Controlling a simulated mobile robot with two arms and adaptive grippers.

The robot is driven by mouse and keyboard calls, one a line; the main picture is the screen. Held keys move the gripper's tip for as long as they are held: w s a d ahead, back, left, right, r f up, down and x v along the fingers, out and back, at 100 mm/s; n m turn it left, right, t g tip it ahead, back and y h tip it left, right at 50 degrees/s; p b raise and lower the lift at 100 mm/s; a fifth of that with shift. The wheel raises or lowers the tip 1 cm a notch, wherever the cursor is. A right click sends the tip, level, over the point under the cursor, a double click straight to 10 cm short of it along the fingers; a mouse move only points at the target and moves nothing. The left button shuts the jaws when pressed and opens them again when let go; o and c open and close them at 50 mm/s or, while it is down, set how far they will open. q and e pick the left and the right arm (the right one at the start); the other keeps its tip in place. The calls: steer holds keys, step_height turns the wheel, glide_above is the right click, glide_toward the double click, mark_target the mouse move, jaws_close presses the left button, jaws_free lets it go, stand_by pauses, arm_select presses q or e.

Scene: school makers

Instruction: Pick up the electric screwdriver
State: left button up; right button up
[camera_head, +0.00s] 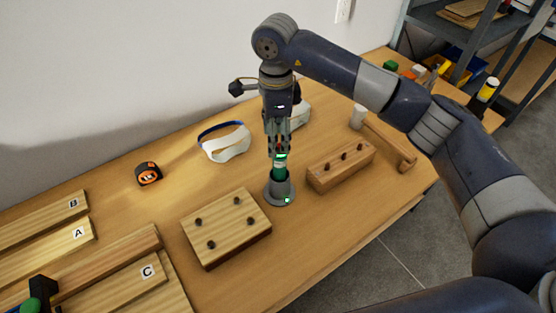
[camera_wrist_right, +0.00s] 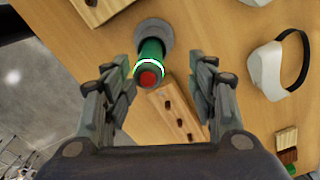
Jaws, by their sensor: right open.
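The electric screwdriver (camera_head: 280,171) is green and stands upright in a round grey stand (camera_head: 279,193) on the workbench. In the right wrist view the screwdriver (camera_wrist_right: 150,52) shows a red end, a glowing pale ring and a green body, with its stand (camera_wrist_right: 156,32) behind. My right gripper (camera_head: 278,147) points down directly above the screwdriver. In its wrist view the right gripper (camera_wrist_right: 162,66) is open, with the screwdriver between the lines of its two fingers. No grip on it shows.
A pegged wooden block (camera_head: 228,225) stands left of the stand and a narrow holed block (camera_head: 341,165) right of it. White goggles (camera_head: 225,143), a tape measure (camera_head: 148,173) and a mallet (camera_head: 385,140) lie around. Lettered boards (camera_head: 45,240) fill the left end.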

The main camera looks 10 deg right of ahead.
mark_target(279, 162)
steer(key=shift+s+f, duration=0.7)
steer(key=shift+f, duration=0.35)
steer(key=shift+w+f+p, duration=0.25)
steer(key=shift+f+p, duration=0.2)
steer(key=shift+f, duration=0.25)
steer(key=shift+s+d+f+p, duration=0.1)
steer(key=shift+s+f+p, duration=0.05)
steer(key=shift+f+p, duration=0.3)
steer(key=shift+s+d+f+p, duration=0.1)
steer(key=shift+f+p, duration=0.2)
steer(key=shift+f, duration=0.2)
step_height(279, 162, down, 3)
steer(key=shift+s+r+p, duration=0.15)
steer(key=shift+p, duration=0.25)
steer(key=shift+c, duration=0.2)
steer(key=c, duration=0.9)
arm_select(q)
steer(key=s+r, duration=0.3)
steer(key=shift+s+a+r, duration=0.1)
steer(key=shift+s+r, duration=0.05)
steer(key=shift+s, duration=0.1)
arm_select(e)
steer(key=shift+c, duration=0.6)
